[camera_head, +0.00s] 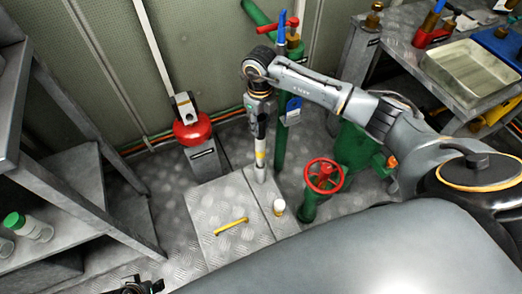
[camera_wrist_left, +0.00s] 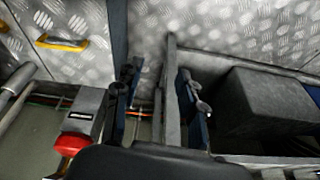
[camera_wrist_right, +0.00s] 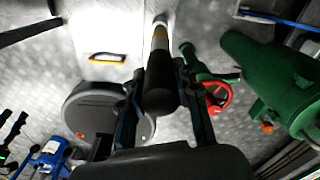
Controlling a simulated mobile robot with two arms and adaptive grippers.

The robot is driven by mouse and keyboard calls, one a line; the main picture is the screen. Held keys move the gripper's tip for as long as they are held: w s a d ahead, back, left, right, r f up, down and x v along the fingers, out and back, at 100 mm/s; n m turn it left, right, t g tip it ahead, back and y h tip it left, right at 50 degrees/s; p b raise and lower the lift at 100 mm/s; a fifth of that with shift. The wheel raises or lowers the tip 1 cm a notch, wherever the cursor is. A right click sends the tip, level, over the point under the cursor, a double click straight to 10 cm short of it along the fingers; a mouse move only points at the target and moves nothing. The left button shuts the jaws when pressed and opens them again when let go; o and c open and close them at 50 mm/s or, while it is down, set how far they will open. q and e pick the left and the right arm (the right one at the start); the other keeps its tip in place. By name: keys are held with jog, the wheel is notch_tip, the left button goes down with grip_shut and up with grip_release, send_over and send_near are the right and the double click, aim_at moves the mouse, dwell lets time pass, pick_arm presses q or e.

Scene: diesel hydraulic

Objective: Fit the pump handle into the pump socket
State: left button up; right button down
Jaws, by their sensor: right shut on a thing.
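The pump handle (camera_head: 260,155) is a slim pale rod with a yellow band and a black grip. My right gripper (camera_head: 262,100) is shut on its black grip (camera_wrist_right: 160,95), and the handle hangs nearly upright with its lower end over the floor plate. A short pale stub with a yellowish top (camera_head: 279,208) stands just right of and nearer than that end; I cannot tell whether it is the pump socket. Whether the handle's lower end touches anything is unclear. My left gripper (camera_wrist_left: 158,85) is open and empty; only a bit shows at the bottom left of the head view.
A red valve wheel (camera_head: 323,175) and green pipes stand right of the handle. A red-topped unit (camera_head: 193,128) stands to its left. A yellow bar handle (camera_head: 231,227) lies on the floor plate. A grey shelf (camera_head: 75,190) stands left, and a workbench (camera_head: 450,70) with a metal tray right.

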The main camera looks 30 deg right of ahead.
aim_at(260, 117)
jog(key=shift+r+p, duration=0.35)
jog(key=shift+r, duration=0.15)
pick_arm(q)
jog(key=shift+f, duration=1.6)
pick_arm(e)
jog(key=shift+r, duration=0.2)
pick_arm(q)
jog(key=shift+f, duration=0.2)
pick_arm(e)
jog(key=shift+r, duration=0.1)
jog(key=shift+r+p, duration=0.45)
jog(key=shift+p, duration=0.1)
jog(key=shift+r+p, duration=0.35)
jog(key=shift+r, duration=0.05)
jog(key=shift+r+p, duration=0.35)
jog(key=shift+r, duration=0.15)
pick_arm(q)
jog(key=s+f, duration=0.3)
jog(key=f, duration=0.5)
jog(key=shift+a+g, duration=0.15)
jog(key=shift+g, duration=0.15)
pick_arm(e)
jog(key=shift+r, duration=0.25)
pick_arm(q)
jog(key=shift+s+f+p, duration=0.1)
jog(key=shift+f+p, duration=0.2)
pick_arm(e)
jog(key=shift+r, duration=0.15)
